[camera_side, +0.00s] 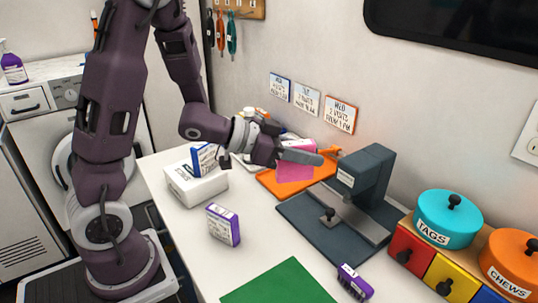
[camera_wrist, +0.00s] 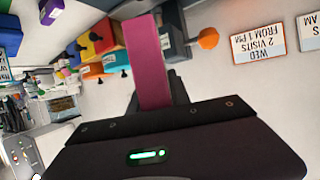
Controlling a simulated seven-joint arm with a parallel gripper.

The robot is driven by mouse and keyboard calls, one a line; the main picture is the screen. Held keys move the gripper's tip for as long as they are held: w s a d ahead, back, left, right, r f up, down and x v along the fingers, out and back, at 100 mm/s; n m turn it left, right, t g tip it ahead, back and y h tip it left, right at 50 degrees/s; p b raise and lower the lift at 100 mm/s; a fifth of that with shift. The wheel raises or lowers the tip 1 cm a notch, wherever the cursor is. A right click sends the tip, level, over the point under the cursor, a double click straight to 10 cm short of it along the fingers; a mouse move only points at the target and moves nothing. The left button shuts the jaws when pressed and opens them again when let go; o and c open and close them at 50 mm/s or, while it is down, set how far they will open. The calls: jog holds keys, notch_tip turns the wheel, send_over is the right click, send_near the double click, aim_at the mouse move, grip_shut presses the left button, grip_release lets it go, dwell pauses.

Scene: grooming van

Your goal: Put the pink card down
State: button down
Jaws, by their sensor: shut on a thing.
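The pink card (camera_side: 293,173) is held in my gripper (camera_side: 305,157), upright in the air, in front of or over the orange board (camera_side: 265,182) by the wall. The grey fingers cross the card, so part of it is hidden, and pink shows above and below them. In the wrist view the card (camera_wrist: 150,65) stands out as a tall strip from between the fingers. A gap under the card cannot be judged for certain.
A dark grey press (camera_side: 368,175) stands close right of my gripper. A green mat (camera_side: 280,285) lies at the front. A purple-white box (camera_side: 223,225), a white box (camera_side: 195,187) and a purple item (camera_side: 355,283) stand around. The middle tabletop is clear.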

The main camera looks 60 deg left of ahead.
jog(key=w+a+r+n+t+y, duration=0.1)
jog(key=w+a+r+n+y, duration=0.3)
jog(key=w+a, duration=0.4)
jog(key=w+a+r+n+y, duration=0.35)
jog(key=w+a+r, duration=0.25)
jog(key=w, duration=0.4)
jog(key=w+a+r+n+g+y, duration=0.1)
jog(key=w+a+n+g+y, duration=0.2)
jog(key=a+n+y, duration=0.5)
jog(key=s+a+f+n+g+y, duration=0.4)
jog(key=a+f+g, duration=0.4)
jog(key=a, duration=0.5)
jog(key=s+f+n, duration=0.1)
jog(key=f, duration=0.5)
jog(key=s+a+f+n+g, duration=0.1)
jog(key=f, duration=0.5)
jog(key=s+f+n+g, duration=0.1)
jog(key=s+f, duration=0.1)
jog(key=f, duration=0.4)
jog(key=shift+a+f+h, duration=0.15)
jog(key=shift+f+h, duration=0.1)
jog(key=shift+h, duration=0.1)
